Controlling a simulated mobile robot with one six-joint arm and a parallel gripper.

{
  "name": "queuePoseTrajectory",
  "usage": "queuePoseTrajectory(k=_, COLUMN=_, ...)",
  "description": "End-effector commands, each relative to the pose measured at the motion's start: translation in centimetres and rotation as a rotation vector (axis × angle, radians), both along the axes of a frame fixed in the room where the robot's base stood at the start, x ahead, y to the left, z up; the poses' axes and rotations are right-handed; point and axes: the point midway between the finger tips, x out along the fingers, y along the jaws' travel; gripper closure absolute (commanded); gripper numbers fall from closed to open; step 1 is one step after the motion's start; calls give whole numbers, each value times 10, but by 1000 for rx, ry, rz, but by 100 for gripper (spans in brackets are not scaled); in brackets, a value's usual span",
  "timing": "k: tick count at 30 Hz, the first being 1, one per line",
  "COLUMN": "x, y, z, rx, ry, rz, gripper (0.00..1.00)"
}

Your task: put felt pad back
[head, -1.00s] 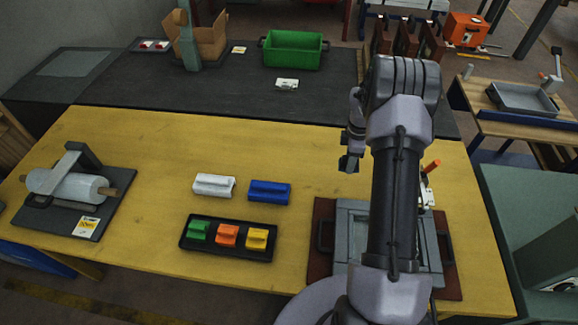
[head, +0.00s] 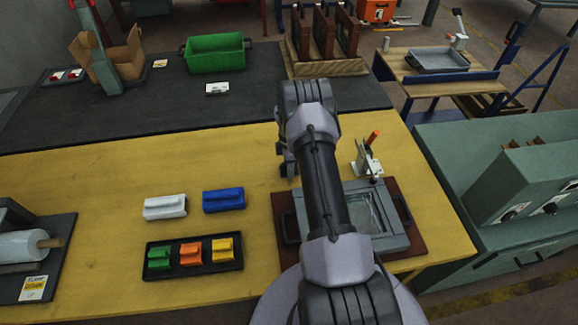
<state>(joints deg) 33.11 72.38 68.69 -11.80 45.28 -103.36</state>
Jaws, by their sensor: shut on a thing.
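My gripper (head: 287,167) hangs above the yellow table (head: 110,187), right of and beyond the blue block (head: 223,200). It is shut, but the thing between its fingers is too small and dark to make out. I cannot pick out the felt pad for sure. A white block (head: 165,207) lies left of the blue one. A grey frame with a glass pane (head: 372,212) lies on a brown board (head: 414,237), partly hidden behind my arm.
A black tray (head: 151,274) holds green, orange and yellow blocks. A toggle clamp with an orange handle (head: 368,155) stands at the frame's far edge. A roll stand (head: 35,250) is at left. A green bin (head: 215,55) stands on the dark table behind.

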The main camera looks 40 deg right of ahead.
Motion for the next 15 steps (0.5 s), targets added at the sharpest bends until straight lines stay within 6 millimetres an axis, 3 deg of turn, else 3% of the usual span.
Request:
queuePoseTrajectory(k=1, x=0, y=0, z=-2, rx=0, ry=0, rz=0, gripper=51)
queuePoseTrajectory(k=4, x=0, y=0, z=-1, rx=0, ry=0, rz=0, gripper=33)
queuePoseTrajectory(k=12, x=0, y=0, z=0, rx=0, ry=0, rz=0, gripper=33)
queuePoseTrajectory(k=15, x=0, y=0, z=10, rx=-1, ry=-1, rz=0, gripper=33)
